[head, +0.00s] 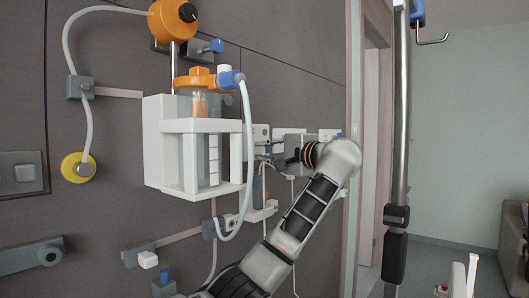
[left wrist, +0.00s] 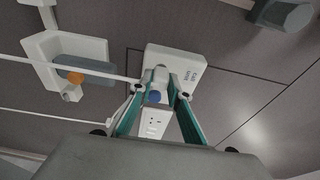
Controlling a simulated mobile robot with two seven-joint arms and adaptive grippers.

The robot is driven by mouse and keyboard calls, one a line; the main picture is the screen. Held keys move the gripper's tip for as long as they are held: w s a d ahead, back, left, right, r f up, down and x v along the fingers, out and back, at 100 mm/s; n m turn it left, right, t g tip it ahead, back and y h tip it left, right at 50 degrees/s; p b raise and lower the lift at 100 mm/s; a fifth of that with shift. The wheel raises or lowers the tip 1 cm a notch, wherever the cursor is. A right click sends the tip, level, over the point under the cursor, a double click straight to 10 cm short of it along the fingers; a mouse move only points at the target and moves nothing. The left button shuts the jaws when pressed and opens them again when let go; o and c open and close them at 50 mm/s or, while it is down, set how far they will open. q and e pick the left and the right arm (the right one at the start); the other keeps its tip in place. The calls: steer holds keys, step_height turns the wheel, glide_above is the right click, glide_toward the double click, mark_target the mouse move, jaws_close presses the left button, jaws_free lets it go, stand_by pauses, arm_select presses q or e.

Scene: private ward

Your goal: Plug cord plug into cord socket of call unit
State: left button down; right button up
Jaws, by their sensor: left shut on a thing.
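The call unit (left wrist: 190,66) is a white box with dark lettering on the wall, just beyond my fingertips in the left wrist view. My left gripper (left wrist: 162,90) is shut on the pale cord plug (left wrist: 160,77), which lies at the near edge of the unit. Whether the plug touches or sits in the cord socket cannot be told; the socket is hidden behind the plug and fingers. In the head view my left gripper (head: 276,161) reaches the wall right of the white canister holder, and the small plug is not clear there. My right gripper is not in view.
The white canister holder (head: 170,150) with its orange-topped jar and looping tube (head: 249,150) stands out from the wall, left of my gripper. A white outlet panel (left wrist: 153,124) lies near my fingers. A metal pole (head: 401,110) stands at the right.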

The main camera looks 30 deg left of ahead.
arm_select(q)
steer(key=shift+a, duration=0.2)
steer(key=shift+a, duration=0.25)
steer(key=c, duration=2.1)
jaws_free()
steer(key=shift+o, duration=1.4)
steer(key=shift+a, duration=0.15)
